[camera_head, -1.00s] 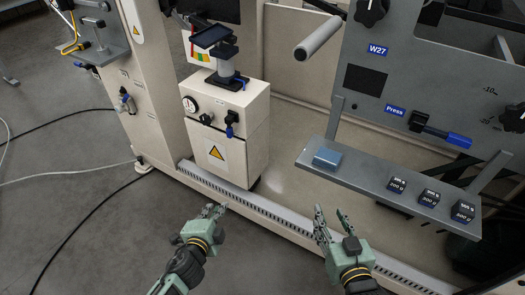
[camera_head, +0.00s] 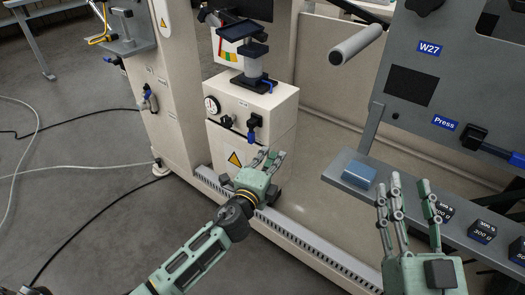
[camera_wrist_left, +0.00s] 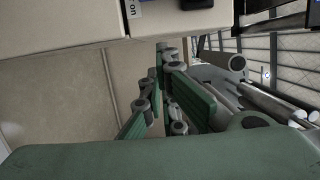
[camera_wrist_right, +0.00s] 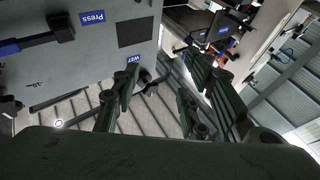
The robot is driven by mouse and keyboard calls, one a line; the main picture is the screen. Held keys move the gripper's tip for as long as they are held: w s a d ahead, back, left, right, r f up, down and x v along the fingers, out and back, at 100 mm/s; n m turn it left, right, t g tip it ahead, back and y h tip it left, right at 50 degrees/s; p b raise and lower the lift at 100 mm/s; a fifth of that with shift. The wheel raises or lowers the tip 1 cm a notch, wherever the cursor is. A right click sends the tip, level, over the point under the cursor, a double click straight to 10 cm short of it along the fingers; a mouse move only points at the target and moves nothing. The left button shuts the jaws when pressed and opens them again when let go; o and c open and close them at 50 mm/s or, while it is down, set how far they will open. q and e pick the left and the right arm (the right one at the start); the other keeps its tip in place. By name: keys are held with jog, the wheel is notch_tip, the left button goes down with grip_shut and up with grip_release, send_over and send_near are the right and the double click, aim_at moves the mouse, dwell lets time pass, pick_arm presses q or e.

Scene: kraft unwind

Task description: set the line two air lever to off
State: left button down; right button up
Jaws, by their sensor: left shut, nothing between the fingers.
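A small blue-handled lever (camera_head: 253,127) hangs on the front of the cream cabinet (camera_head: 275,112), beside a round gauge (camera_head: 211,105) and a black knob (camera_head: 227,121). Another blue-handled valve (camera_head: 146,102) sits on the cream column to the left. I cannot read which one is line two. My left gripper (camera_head: 273,160) is shut and empty, just below and in front of the cabinet lever, apart from it. The left wrist view shows its fingers together (camera_wrist_left: 163,75) under the cabinet edge. My right gripper (camera_head: 411,190) is open and empty, in front of the grey shelf.
The grey shelf (camera_head: 400,190) on the right holds a blue block (camera_head: 359,174) and several dark weights (camera_head: 482,231). A grey roller end (camera_head: 356,44) juts out above. A slotted rail (camera_head: 290,232) runs along the floor. Open floor lies to the left.

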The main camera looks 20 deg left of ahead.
aim_at(252, 131)
pick_arm(q)
jog(key=w+a, duration=0.1)
jog(key=a, duration=0.1)
jog(key=w+a, duration=0.1)
jog(key=shift+w+a+b, duration=0.3)
jog(key=shift+a, duration=0.05)
pick_arm(e)
jog(key=r, duration=0.1)
jog(key=s+r+t, duration=0.1)
jog(key=r+t, duration=0.1)
jog(key=shift+s+r+y, duration=0.2)
jog(key=shift+s+y, duration=0.1)
jog(key=shift+s, duration=0.05)
pick_arm(q)
jog(key=shift+f, duration=0.1)
pick_arm(e)
jog(key=shift+s, duration=0.1)
